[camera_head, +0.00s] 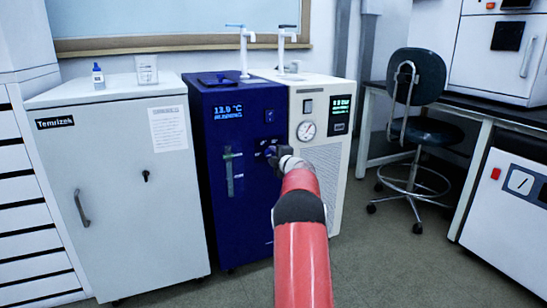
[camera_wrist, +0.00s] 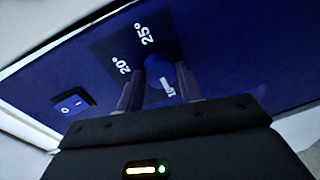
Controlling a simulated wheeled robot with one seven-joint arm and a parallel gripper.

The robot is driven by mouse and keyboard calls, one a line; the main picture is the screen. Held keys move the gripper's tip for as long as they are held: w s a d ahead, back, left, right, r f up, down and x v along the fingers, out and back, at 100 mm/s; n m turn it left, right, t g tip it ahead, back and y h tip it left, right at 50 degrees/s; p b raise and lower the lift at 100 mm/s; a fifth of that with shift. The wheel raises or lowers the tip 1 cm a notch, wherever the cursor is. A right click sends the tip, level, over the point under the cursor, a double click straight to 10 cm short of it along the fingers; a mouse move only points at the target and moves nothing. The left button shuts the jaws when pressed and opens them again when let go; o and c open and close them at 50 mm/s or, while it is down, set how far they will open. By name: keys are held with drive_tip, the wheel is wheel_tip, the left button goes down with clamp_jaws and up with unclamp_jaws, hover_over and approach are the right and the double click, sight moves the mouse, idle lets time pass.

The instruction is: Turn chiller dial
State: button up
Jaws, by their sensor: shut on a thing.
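The chiller (camera_head: 215,158) is the dark blue cabinet in the middle of the head view. Its display (camera_head: 228,112) reads about 13.9 °C with a second line that looks like "RUNNING". The blue dial (camera_wrist: 157,68) sits on the front panel, with 20° and 25° marks printed beside it in the wrist view. A white mark shows low between my fingers; I cannot tell whether it is a pointer or a label. My gripper (camera_wrist: 160,84) has one finger on each side of the dial and is shut on it. In the head view my gripper (camera_head: 273,154) hides most of the dial.
A rocker switch (camera_wrist: 72,104) is on the same panel. A white unit with a gauge (camera_head: 307,129) stands against the chiller's right side. A grey-white cabinet (camera_head: 115,220) stands to its left. A stool (camera_head: 420,130) is farther right. The floor in front is clear.

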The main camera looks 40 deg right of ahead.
drive_tip(key=o, duration=1)
drive_tip(key=v, duration=0.8)
drive_tip(key=shift+f+b, duration=0.1)
drive_tip(key=shift+b, duration=0.3)
drive_tip(key=shift+w, duration=0.1)
